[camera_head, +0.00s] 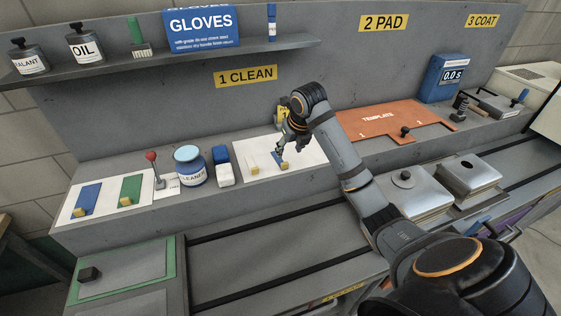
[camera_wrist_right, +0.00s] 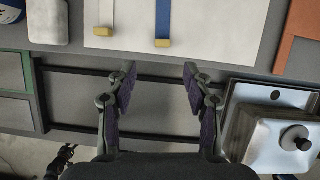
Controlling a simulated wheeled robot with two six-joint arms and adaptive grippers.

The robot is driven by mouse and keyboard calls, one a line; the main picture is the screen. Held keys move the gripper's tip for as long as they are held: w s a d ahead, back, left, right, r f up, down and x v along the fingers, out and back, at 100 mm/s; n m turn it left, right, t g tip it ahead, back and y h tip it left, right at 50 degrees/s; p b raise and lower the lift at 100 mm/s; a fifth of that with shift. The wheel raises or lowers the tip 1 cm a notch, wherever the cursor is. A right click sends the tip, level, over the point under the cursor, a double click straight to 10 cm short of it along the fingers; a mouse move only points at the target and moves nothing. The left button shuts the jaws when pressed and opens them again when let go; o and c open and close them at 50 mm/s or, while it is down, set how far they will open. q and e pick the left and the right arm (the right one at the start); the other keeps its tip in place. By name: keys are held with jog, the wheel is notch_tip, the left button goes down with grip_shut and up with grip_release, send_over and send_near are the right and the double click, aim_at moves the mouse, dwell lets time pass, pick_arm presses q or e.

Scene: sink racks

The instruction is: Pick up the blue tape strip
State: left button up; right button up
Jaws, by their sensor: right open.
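The blue tape strip (camera_head: 279,157) lies on a white sheet (camera_head: 310,152) on the ledge below the "1 CLEAN" label. It has a yellow tab at its near end, and my right gripper partly covers it in the head view. In the right wrist view the blue strip (camera_wrist_right: 163,20) runs up out of the frame, just ahead of the fingers. A pale strip with a yellow tab (camera_wrist_right: 91,31) lies to its left. My right gripper (camera_wrist_right: 158,74) is open and empty, its fingers short of the strip's tab and roughly lined up with it. My left gripper is not in view.
Left of the sheet stand a blue-and-white block (camera_head: 222,166), a cleaner jar (camera_head: 190,166) and a red-knobbed lever (camera_head: 155,170). Wider blue and green pieces (camera_head: 126,189) lie farther left. An orange template (camera_head: 385,122) and metal blocks (camera_head: 470,173) are at right.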

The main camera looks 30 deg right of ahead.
aim_at(285, 164)
jog(key=x, duration=0.4)
jog(key=shift+w+f+p, duration=0.1)
jog(key=shift+f+p, duration=0.05)
jog(key=shift+p, duration=0.2)
jog(key=shift+w+f, duration=0.1)
jog(key=shift+f, duration=0.1)
jog(key=x, duration=0.1)
jog(key=p+x, duration=0.1)
jog(key=x, duration=0.1)
jog(key=p+x, duration=0.1)
jog(key=shift+d+f, duration=0.3)
jog(key=shift+f, duration=0.3)
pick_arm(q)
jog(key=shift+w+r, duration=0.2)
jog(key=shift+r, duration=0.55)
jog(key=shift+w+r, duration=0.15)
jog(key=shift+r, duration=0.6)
pick_arm(e)
jog(key=c, duration=0.9)
